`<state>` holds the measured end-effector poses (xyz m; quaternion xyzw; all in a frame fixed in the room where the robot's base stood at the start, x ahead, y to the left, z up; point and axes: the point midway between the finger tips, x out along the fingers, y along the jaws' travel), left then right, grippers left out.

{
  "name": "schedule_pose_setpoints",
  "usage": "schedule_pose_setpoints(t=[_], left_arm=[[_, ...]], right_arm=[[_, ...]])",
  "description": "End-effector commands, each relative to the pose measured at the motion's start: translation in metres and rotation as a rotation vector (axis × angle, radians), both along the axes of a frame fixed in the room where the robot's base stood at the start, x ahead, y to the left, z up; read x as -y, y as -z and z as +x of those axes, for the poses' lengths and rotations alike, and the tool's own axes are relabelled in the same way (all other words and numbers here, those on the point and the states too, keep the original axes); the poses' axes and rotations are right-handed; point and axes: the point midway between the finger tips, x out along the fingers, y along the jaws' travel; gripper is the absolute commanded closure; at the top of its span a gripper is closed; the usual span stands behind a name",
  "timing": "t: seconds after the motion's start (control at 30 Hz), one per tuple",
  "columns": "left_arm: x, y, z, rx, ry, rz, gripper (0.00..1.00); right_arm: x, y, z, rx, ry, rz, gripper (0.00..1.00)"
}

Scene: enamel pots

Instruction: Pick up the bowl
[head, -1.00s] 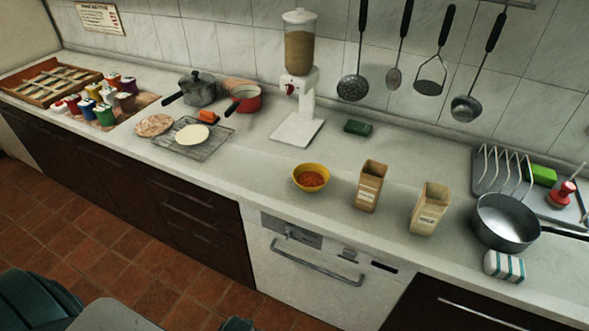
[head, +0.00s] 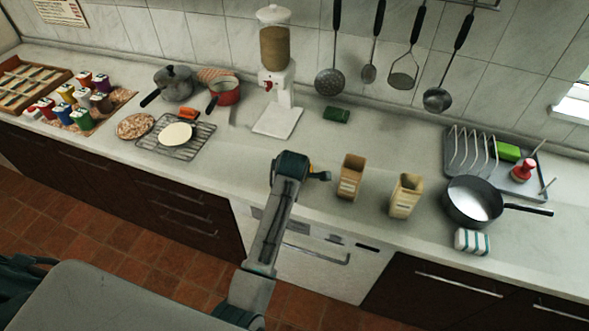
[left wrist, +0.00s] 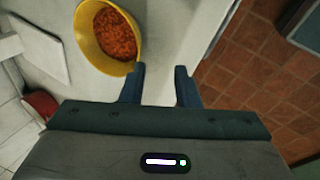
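The yellow bowl (left wrist: 82,42) holds an orange-red, grainy filling. It sits on the counter in the left wrist view, at the upper left, beyond the left finger. My left gripper (left wrist: 158,72) is open and empty. Its left fingertip is close to the bowl's rim, and the space between the fingers lies to the right of the bowl. In the head view my left gripper (head: 308,176) is over the counter and hides almost all of the bowl. My right gripper is not in view.
Two tan canisters (head: 351,178) (head: 405,196) stand just right of my left gripper. A dispenser (head: 275,65) stands behind, with a green block (head: 336,115) beside it. A pan (head: 472,203) is further right. The counter left of the gripper is clear up to the wire rack (head: 197,143).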

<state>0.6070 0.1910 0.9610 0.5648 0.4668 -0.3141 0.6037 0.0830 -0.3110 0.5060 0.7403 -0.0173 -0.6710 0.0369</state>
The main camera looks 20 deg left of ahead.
Motion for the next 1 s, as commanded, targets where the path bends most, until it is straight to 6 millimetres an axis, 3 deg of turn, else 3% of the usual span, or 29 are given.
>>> schedule_pose_setpoints(t=[0.03, 0.2, 0.4, 0.5, 0.77, 1.0], left_arm=[[0.006, -0.019, 0.011, 0.017, -0.054, -0.023, 0.71], [0.012, -0.035, 0.024, 0.038, -0.162, -0.062, 0.71], [0.008, -0.010, 0.036, 0.039, -0.172, -0.064, 0.71], [0.006, 0.008, 0.042, 0.041, -0.171, -0.064, 0.71], [0.004, 0.017, 0.046, 0.042, -0.171, -0.065, 0.71], [0.003, 0.039, 0.052, 0.042, -0.170, -0.065, 0.71]], right_arm=[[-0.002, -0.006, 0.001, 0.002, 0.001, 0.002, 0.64], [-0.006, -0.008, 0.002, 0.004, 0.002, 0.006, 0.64], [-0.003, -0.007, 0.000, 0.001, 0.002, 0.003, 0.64], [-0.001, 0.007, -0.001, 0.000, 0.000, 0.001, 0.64], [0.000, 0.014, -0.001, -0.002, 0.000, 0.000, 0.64], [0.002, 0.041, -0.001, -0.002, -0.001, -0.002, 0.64]])
